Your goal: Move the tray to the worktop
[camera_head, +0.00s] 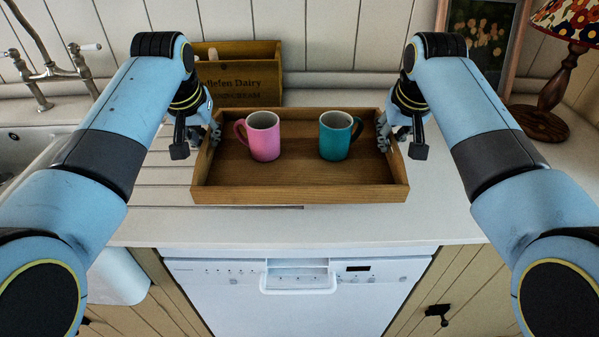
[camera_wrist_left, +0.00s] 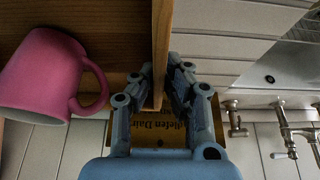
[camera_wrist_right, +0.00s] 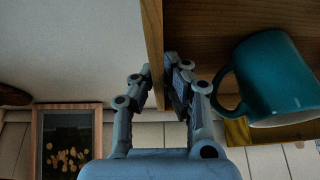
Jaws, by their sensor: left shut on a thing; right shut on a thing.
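A wooden tray (camera_head: 300,190) is over the white worktop (camera_head: 400,228), above the dishwasher front. I cannot tell whether its base touches the surface. A pink mug (camera_head: 264,137) stands in its left half and a teal mug (camera_head: 335,136) in its right half, both upright. My left gripper (camera_head: 213,133) is shut on the tray's left wall, which runs between its fingers in the left wrist view (camera_wrist_left: 161,50). My right gripper (camera_head: 384,133) is shut on the tray's right wall, also between its fingers in the right wrist view (camera_wrist_right: 152,45).
A wooden dairy crate (camera_head: 238,80) stands behind the tray against the wall. A sink tap (camera_head: 50,68) is at the left. A lamp (camera_head: 553,90) and a framed picture (camera_head: 487,40) stand at the back right. The worktop right of the tray looks clear.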

